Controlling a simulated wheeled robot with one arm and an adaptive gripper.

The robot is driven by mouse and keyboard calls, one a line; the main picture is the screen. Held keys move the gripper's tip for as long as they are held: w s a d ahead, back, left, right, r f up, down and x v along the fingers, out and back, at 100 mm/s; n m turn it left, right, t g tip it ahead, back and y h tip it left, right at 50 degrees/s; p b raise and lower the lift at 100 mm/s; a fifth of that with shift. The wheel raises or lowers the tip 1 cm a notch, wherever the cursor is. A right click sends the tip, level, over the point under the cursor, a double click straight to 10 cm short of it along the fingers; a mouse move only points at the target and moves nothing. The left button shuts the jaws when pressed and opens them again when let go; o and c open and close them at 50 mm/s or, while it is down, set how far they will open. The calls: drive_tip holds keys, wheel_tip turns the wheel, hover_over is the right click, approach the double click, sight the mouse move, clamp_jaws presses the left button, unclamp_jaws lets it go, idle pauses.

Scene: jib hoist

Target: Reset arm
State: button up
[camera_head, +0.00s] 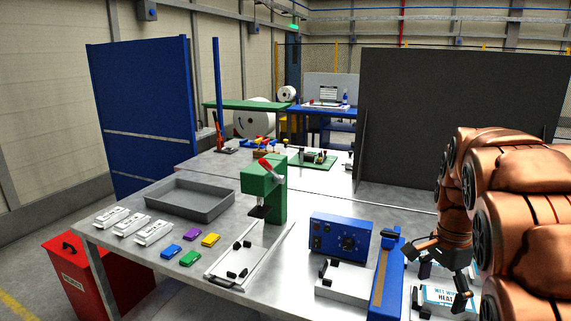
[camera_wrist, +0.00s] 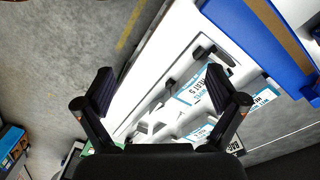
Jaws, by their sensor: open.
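My gripper (camera_head: 440,268) is at the lower right in the head view, pointing down over the right end of the front bench. Its two dark fingers are spread, and nothing shows held between them. The wrist view also shows my gripper (camera_wrist: 160,88), with the fingers apart at left and right. Beneath it lie white parts and labels with blue print (camera_wrist: 193,92). In the head view, a blue-edged label (camera_head: 446,295) lies just below the fingers, partly hidden by them. I cannot tell whether a fingertip touches it.
On the grey bench stand a blue control box (camera_head: 340,238), a blue upright fixture (camera_head: 387,278), a green press (camera_head: 262,190) with a red handle, and a grey tray (camera_head: 190,199). A dark panel (camera_head: 440,115) rises behind my arm. A red bin (camera_head: 90,280) stands at left.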

drive_tip(key=s+a+f+n, duration=0.2)
drive_tip(key=s+a+n, duration=0.2)
drive_tip(key=s, duration=0.5)
drive_tip(key=s+a+f+n, duration=0.2)
drive_tip(key=s+a+n, duration=0.3)
drive_tip(key=s, duration=0.4)
drive_tip(key=s+a+f+n+g, duration=0.1)
drive_tip(key=s+a+n, duration=0.3)
drive_tip(key=s, duration=0.5)
drive_tip(key=shift+a+f+n, duration=0.35)
drive_tip(key=shift+f+n, duration=0.2)
drive_tip(key=shift+n, duration=0.65)
drive_tip(key=shift+c, duration=0.4)
